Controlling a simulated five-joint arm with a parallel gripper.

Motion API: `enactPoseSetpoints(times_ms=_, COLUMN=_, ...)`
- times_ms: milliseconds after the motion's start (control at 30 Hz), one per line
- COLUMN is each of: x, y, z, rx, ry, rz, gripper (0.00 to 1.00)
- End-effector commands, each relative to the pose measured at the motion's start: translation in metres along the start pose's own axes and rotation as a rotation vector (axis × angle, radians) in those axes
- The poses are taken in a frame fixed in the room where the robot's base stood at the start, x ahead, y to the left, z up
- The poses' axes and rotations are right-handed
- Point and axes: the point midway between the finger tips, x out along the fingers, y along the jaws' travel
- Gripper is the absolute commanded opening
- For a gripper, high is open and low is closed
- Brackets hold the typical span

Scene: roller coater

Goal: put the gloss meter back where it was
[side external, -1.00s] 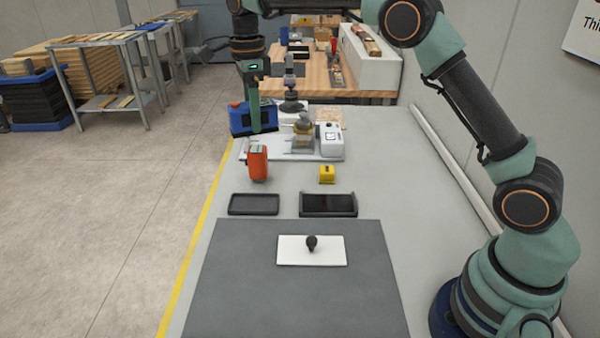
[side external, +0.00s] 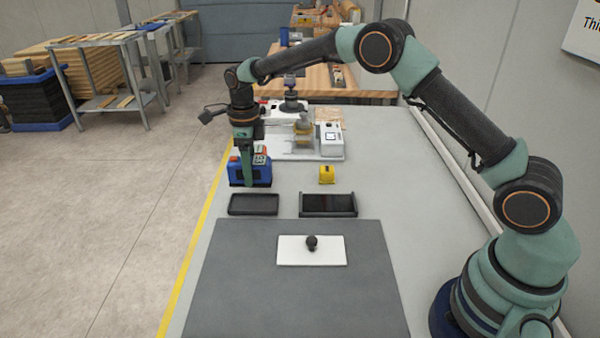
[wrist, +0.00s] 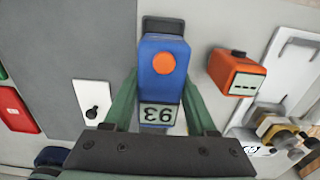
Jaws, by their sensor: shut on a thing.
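The gloss meter is likely the blue boxy device (side external: 262,173), which has an orange button and a display reading 93 in the wrist view (wrist: 160,65). My gripper (side external: 247,168) is shut on it, with one finger on each side in the wrist view (wrist: 158,100). In the side view the device appears just behind the left black tray (side external: 254,205). I cannot tell how high it is above the table. An orange handheld meter (wrist: 235,72) stands to its right in the wrist view and is mostly hidden behind the device in the side view.
A second black tray (side external: 328,204) lies to the right, with a yellow block (side external: 327,174) behind it. A white panel with a black knob (side external: 290,251) lies on the grey mat (side external: 240,290). A white instrument (side external: 331,139) stands farther back. The right side of the table is clear.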

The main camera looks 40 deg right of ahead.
Motion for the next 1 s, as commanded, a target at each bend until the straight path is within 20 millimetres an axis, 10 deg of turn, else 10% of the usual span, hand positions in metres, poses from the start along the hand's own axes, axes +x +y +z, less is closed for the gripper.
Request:
enactPoseSetpoints(times_ms=600, x=0.068, y=0.0, z=0.0, rx=-0.001, ry=-0.001, rz=-0.001, gripper=0.0)
enactPoseSetpoints(times_ms=1000, x=0.073, y=0.0, z=0.001, rx=-0.001, ry=-0.002, rz=-0.001, gripper=0.0)
